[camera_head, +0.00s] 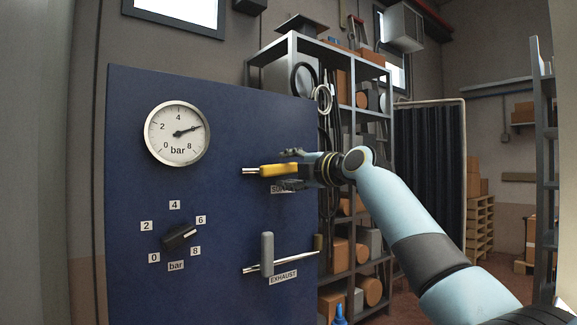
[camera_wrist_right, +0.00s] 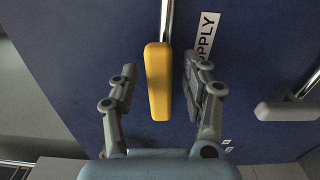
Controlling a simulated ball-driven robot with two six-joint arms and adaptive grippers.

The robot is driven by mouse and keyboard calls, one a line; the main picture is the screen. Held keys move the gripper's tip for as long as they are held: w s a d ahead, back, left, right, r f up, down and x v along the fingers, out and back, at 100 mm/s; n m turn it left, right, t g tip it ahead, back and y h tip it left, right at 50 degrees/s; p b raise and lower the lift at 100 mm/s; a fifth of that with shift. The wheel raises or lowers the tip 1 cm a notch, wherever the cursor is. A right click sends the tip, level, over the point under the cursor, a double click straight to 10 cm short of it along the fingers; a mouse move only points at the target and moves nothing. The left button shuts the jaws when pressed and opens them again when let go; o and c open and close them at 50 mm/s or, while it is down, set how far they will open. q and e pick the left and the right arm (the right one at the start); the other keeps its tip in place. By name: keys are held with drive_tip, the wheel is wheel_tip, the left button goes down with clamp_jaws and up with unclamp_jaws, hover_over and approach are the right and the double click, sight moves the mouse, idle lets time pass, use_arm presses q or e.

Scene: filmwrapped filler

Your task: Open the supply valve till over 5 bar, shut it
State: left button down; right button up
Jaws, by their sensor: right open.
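The yellow supply valve handle (camera_head: 278,171) lies level on the blue panel (camera_head: 225,120), in line with its pipe. My right gripper (camera_head: 288,169) is open around it, one finger above and one below. In the right wrist view the yellow handle (camera_wrist_right: 158,85) lies between the open fingers of the right gripper (camera_wrist_right: 160,68), with gaps on both sides. The pressure gauge (camera_head: 177,133) has its needle near the 6 position, above 4. The SUPPLY label is partly hidden by the gripper. My left gripper is not in view.
The grey exhaust handle (camera_head: 267,254) stands upright across its pipe, below the supply valve. A black selector knob (camera_head: 179,236) sits at the panel's left, pointing towards 6. A loaded shelf rack (camera_head: 292,45) stands behind the panel.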

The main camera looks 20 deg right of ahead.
drive_tip(key=shift+a, duration=0.1)
clamp_jaws()
idle(0.3)
